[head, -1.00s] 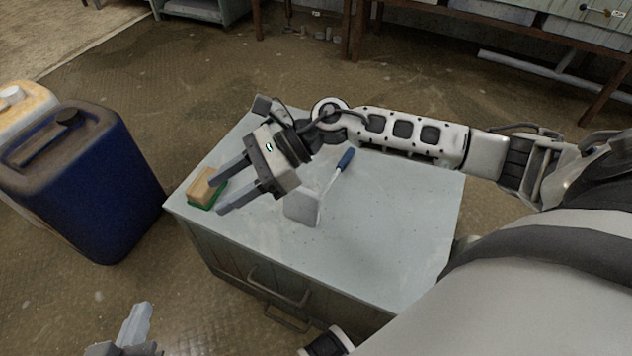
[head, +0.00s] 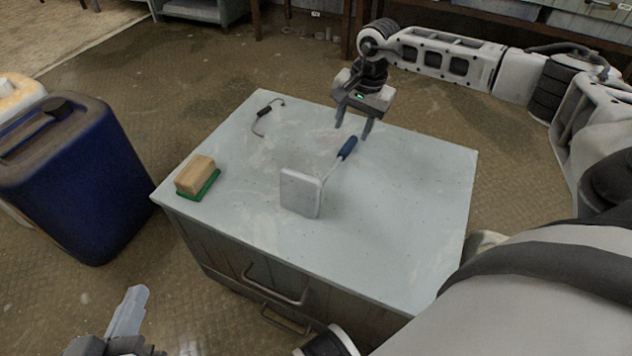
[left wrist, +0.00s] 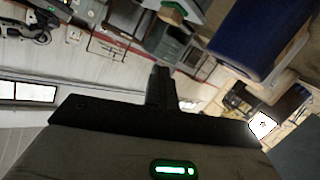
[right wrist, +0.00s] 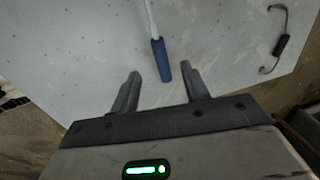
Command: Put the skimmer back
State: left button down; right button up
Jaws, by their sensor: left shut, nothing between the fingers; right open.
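The skimmer, a tool with a flat pale square head (head: 301,193) and a blue handle (head: 347,148), lies on the pale cabinet top (head: 400,215). Its head is toward the cabinet's front and its handle points to the back right. My right gripper (head: 352,131) is open and empty just behind the handle's end. In the right wrist view the blue handle (right wrist: 161,62) shows between the spread fingers (right wrist: 160,74), with no visible grip on it. My left gripper (head: 136,294) is shut and empty, low at the front left, away from the cabinet. Its fingers (left wrist: 162,85) show together in the left wrist view.
A tan block with a green base (head: 197,178) sits at the cabinet's left edge. A thin hook with a black grip (head: 264,112) lies at the back left. A blue canister (head: 80,190) stands left of the cabinet. The right side of the top is clear.

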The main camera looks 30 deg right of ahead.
aim_at(345, 149)
notch_tip(345, 149, down, 2)
jog(key=shift+w+a+f, duration=0.15)
jog(key=shift+f, duration=0.1)
jog(key=f+b, duration=0.2)
jog(key=f, duration=0.3)
jog(key=shift+w+a+b, duration=0.2)
jog(key=shift+w+b, duration=0.05)
jog(key=shift+b, duration=0.15)
jog(key=shift+f, duration=0.15)
grip_shut()
pick_arm(q)
jog(key=shift+w+d+r+n+t+h, duration=0.15)
jog(key=shift+d+r+n+t+h, duration=0.3)
jog(key=shift+r+h, duration=0.2)
